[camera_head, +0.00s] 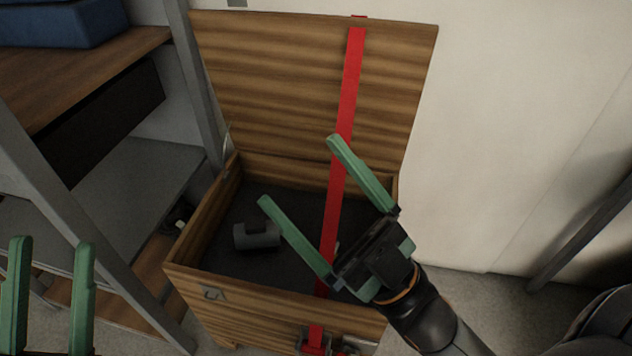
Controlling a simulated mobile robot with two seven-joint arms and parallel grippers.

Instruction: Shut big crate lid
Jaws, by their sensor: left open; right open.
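The big wooden crate (270,305) stands on the floor with its lid (270,85) raised upright at the back. A red strap (350,85) runs down the lid's inner face, across the opening and over the front wall. A grey cylindrical object (257,236) lies inside on the dark crate floor. My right gripper (297,172) is open and empty, in front of the crate's opening in the picture, with fingers either side of the strap; I cannot tell whether it touches it. My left gripper (53,245) is open and empty at the lower left, apart from the crate.
A metal-framed shelf rack (70,215) stands close to the crate's left, with a blue box (60,22) on its upper board. A pale wall (510,120) is behind the crate. Some bare floor (490,300) shows at the right. A dark object (600,325) is at the lower right edge.

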